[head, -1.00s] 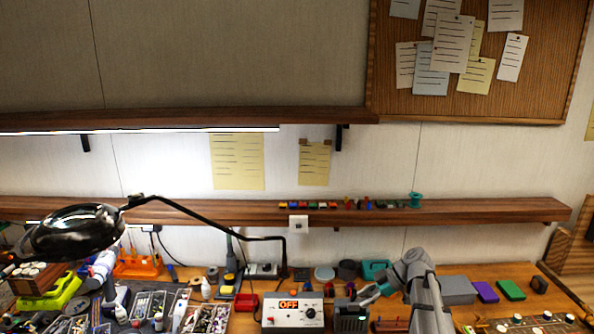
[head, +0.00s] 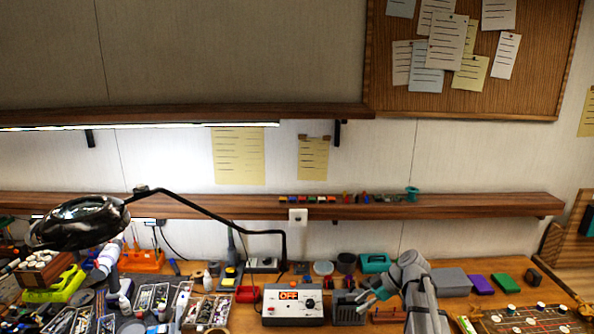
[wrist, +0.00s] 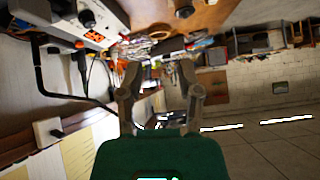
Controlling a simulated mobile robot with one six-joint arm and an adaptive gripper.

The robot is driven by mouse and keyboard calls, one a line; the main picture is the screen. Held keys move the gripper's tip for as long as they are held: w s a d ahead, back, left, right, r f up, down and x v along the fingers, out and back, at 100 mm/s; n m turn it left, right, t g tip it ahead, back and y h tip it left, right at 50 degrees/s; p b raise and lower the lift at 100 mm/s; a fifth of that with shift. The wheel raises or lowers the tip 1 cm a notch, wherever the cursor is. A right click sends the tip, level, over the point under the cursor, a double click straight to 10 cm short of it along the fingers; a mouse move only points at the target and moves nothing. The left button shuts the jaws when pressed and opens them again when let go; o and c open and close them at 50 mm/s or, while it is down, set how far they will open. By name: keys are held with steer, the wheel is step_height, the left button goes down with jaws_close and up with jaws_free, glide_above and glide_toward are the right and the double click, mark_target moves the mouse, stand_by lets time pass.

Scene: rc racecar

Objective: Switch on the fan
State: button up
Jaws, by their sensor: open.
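A white control box (head: 293,306) stands on the workbench in the head view. Its orange display reads OFF, and a dark knob and a small red part show on its front. The box also shows at the upper left of the wrist view (wrist: 97,36), turned on its side. I cannot pick out the fan with certainty. My gripper (head: 368,298) is above the bench, right of the box and apart from it. In the wrist view its two fingers (wrist: 160,78) are spread, with nothing between them.
A dark grey ribbed block (head: 347,313) stands between the box and my gripper. A magnifier lamp (head: 85,222) hangs at the left over crowded parts trays (head: 205,311). A white wall plate (head: 298,215) sits at the shelf (head: 450,206). A grey box (head: 449,281) stands right of my arm.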

steer(key=s+f+m+h+b, duration=0.2)
steer(key=s+f+m, duration=0.2)
steer(key=m, duration=0.1)
steer(key=s+a+f+m+h+b, duration=0.1)
steer(key=s+f+m+h+b, duration=0.2)
steer(key=s+f+m, duration=0.1)
steer(key=s+a+f+m+h+b, duration=0.1)
steer(key=s+f+m+h+b, duration=0.2)
steer(key=s+f+m, duration=0.2)
steer(key=shift+s+a+f+m, duration=0.15)
steer(key=shift+f+m, duration=0.15)
steer(key=shift+f, duration=0.15)
steer(key=shift+s+d+f+m+h+b, duration=0.2)
steer(key=shift+s+f+m+h+b, duration=0.3)
steer(key=shift+m, duration=0.4)
steer(key=shift+s+r, duration=0.1)
